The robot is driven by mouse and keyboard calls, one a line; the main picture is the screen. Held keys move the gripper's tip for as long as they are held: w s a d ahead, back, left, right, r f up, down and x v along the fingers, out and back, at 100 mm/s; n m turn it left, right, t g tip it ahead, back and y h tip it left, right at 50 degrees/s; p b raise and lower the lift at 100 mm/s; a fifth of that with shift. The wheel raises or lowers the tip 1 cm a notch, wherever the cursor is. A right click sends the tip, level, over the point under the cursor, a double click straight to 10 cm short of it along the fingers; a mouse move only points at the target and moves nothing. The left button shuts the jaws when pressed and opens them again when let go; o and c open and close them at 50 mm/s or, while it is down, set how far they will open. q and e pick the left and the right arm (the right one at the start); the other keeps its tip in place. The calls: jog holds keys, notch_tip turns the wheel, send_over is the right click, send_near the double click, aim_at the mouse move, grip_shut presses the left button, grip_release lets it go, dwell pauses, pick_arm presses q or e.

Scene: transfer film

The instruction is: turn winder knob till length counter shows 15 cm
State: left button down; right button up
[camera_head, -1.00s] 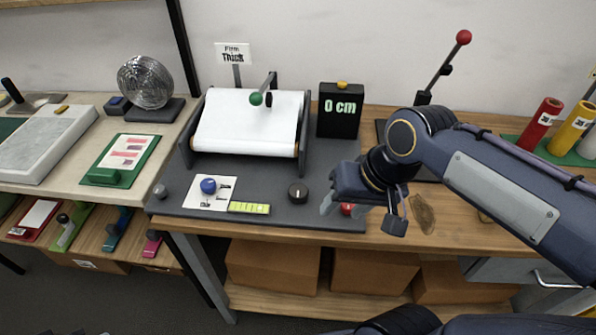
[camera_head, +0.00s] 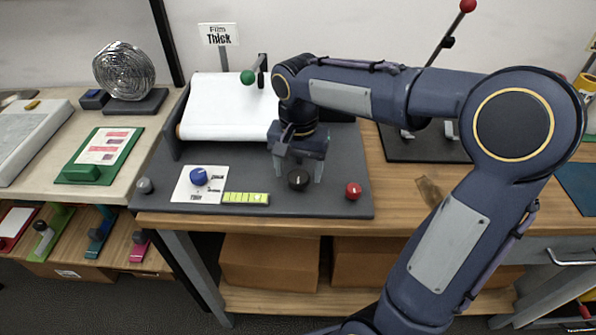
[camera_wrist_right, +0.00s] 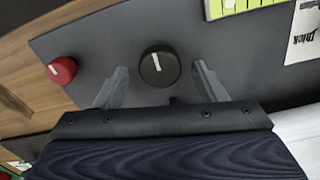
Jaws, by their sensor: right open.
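The black winder knob (camera_head: 298,180) with a white pointer line is on the front of the dark grey machine base (camera_head: 330,205). My right gripper (camera_head: 299,172) is open above and around the knob, one finger on each side. The right wrist view shows the knob (camera_wrist_right: 159,66) between and slightly beyond the two finger tips, with gaps on both sides. My left gripper is not in view.
A blue knob (camera_head: 198,175) and a yellow-green scale (camera_head: 246,198) are to the left. A Thick sign (camera_head: 219,35) is at the back.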

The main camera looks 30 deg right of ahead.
jog(key=shift+f, duration=0.5)
jog(key=shift+c, duration=0.5)
jog(key=c, duration=0.9)
jog(key=shift+n, duration=0.3)
